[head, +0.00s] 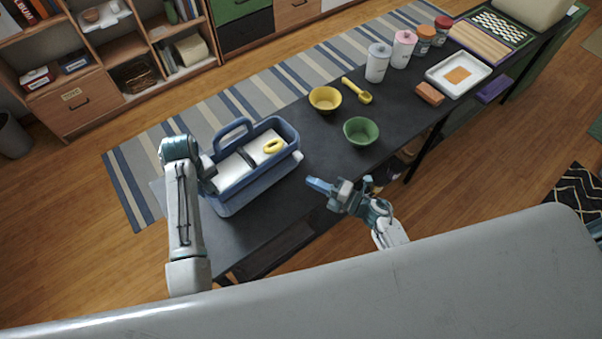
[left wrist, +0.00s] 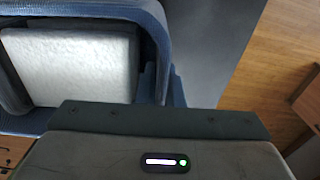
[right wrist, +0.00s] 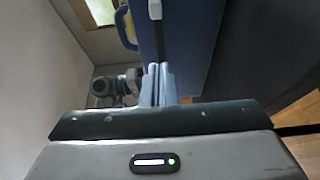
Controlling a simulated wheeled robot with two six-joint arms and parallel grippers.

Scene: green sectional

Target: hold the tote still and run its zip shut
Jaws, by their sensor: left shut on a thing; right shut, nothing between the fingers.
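The blue tote (head: 258,184) stands open-topped on the dark table's near left part, its loop handle (head: 232,130) upright. White blocks (head: 233,168) and a yellow ring (head: 273,146) show inside. A small white tab (head: 298,156) sits at the tote's right end; it seems to show in the right wrist view (right wrist: 155,9) too. I cannot tell whether it is the zip's pull. My left gripper (head: 207,172) is shut on the tote's left end, its fingertips mostly hidden. My right gripper (head: 318,185) is shut and empty, right of the tote and apart from it.
A yellow bowl (head: 325,99), a yellow scoop (head: 357,91) and a green bowl (head: 361,131) stand behind and right of the tote. Jars (head: 378,63), a white tray (head: 458,74) and an orange block (head: 429,94) are farther right. The tabletop (head: 325,155) between tote and green bowl is clear.

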